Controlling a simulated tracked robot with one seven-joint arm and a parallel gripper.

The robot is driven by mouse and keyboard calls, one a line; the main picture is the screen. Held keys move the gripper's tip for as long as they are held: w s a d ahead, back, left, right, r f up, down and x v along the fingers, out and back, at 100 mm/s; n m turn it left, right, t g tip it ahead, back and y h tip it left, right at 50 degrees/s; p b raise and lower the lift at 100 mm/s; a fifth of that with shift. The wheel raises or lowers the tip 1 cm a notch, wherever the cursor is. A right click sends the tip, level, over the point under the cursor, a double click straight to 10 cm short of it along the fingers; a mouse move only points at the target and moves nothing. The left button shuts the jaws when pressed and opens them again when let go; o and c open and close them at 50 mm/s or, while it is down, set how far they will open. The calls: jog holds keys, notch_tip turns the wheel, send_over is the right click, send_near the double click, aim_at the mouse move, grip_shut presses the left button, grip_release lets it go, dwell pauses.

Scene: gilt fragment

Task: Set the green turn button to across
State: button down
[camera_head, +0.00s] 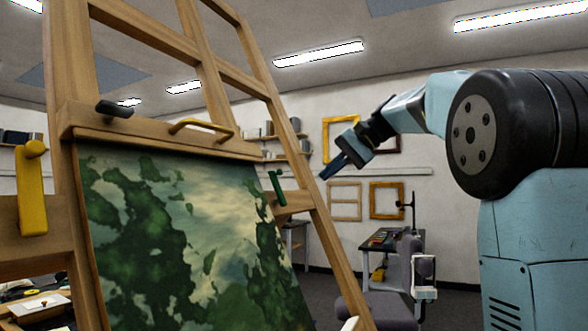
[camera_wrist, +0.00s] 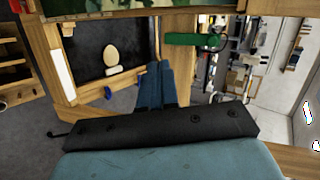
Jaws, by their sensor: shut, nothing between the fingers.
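The green turn button (camera_head: 277,188) is near the right edge of the landscape painting (camera_head: 190,240) in the head view. It stands close to upright there, slightly tilted, by a short wooden crosspiece (camera_head: 293,202) of the easel. In the wrist view the green turn button (camera_wrist: 195,40) shows as a bar lying sideways near the top. My gripper (camera_head: 326,176) is right of the button, apart from it in the head view. In the wrist view my gripper's blue fingers (camera_wrist: 160,66) are together and empty, below and left of the button.
The wooden easel (camera_head: 270,80) fills the left, its right leg slanting between my gripper and the button in the head view. A grey chair (camera_head: 392,295) stands behind.

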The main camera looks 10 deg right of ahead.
jog(key=w+d+r+n+g+y, duration=0.2)
jog(key=w+r, duration=0.4)
jog(key=w, duration=0.3)
jog(key=shift+d+r+g+y, duration=0.15)
jog(key=shift+d+g+y, duration=0.25)
jog(key=shift+d+y, duration=0.35)
jog(key=shift+s+a+n, duration=0.1)
jog(key=shift+a+n, duration=0.1)
jog(key=shift+n, duration=0.1)
send_near(276, 175)
jog(key=w+a+f, duration=0.1)
jog(key=w+a, duration=0.1)
jog(key=w, duration=0.2)
jog(key=shift+s+a+f, duration=0.3)
jog(key=shift+s+a, duration=0.3)
jog(key=shift+s, duration=0.2)
jog(key=shift+s+a+f, duration=0.25)
jog(key=shift+s+a, duration=0.35)
jog(key=shift+s, duration=0.15)
